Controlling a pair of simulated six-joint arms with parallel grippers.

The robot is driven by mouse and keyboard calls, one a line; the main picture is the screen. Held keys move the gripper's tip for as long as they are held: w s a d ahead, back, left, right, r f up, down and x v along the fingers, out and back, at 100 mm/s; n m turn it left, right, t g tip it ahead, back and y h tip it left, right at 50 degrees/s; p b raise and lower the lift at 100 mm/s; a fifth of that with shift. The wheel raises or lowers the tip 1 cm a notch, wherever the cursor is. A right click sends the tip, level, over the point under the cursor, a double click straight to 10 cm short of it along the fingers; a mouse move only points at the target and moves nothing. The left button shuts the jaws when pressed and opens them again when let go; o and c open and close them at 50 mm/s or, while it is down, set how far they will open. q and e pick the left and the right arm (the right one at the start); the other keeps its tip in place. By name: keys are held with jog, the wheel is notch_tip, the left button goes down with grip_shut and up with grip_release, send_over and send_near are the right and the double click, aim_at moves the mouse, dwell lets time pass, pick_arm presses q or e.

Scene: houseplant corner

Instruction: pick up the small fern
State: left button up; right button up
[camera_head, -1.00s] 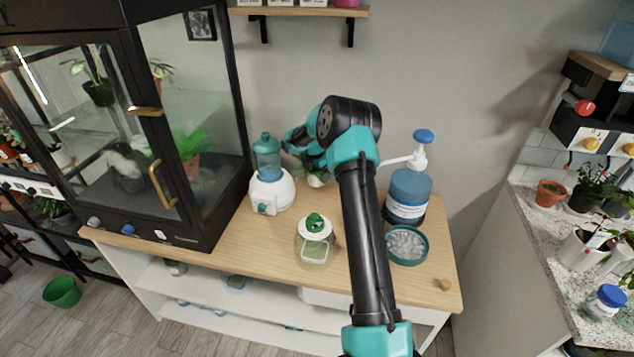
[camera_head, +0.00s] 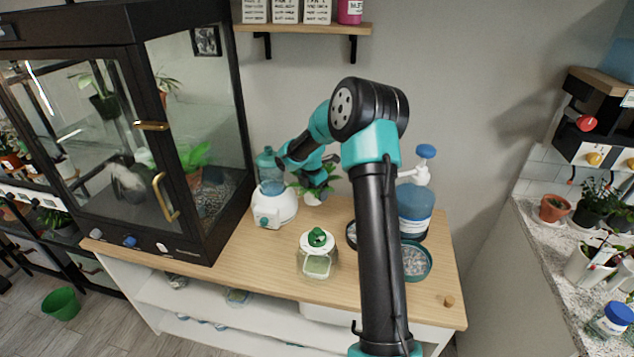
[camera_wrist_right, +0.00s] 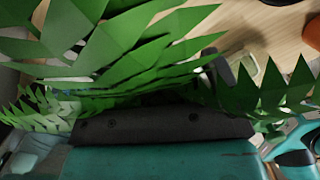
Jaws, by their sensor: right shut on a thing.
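The small fern (camera_head: 328,186) is at the back of the wooden table in the head view, with green leaves above a white pot (camera_head: 312,198). My right arm reaches over to it, and my right gripper (camera_head: 316,176) is among its leaves, shut on the fern. In the right wrist view, the fern's leaves (camera_wrist_right: 130,55) fill much of the picture and cover most of the fingers. I cannot tell which part is gripped or whether the pot is clear of the table. My left gripper is not in view.
A white device with a blue bottle (camera_head: 273,208) stands close left of the fern. A lidded jar (camera_head: 317,262) is in front. A blue pump bottle (camera_head: 414,210) and a bowl of pebbles (camera_head: 416,262) are right. The black glass cabinet (camera_head: 205,130) borders the left.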

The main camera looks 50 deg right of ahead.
jog(key=s+a, duration=0.4)
jog(key=a, duration=0.5)
jog(key=shift+s, duration=0.4)
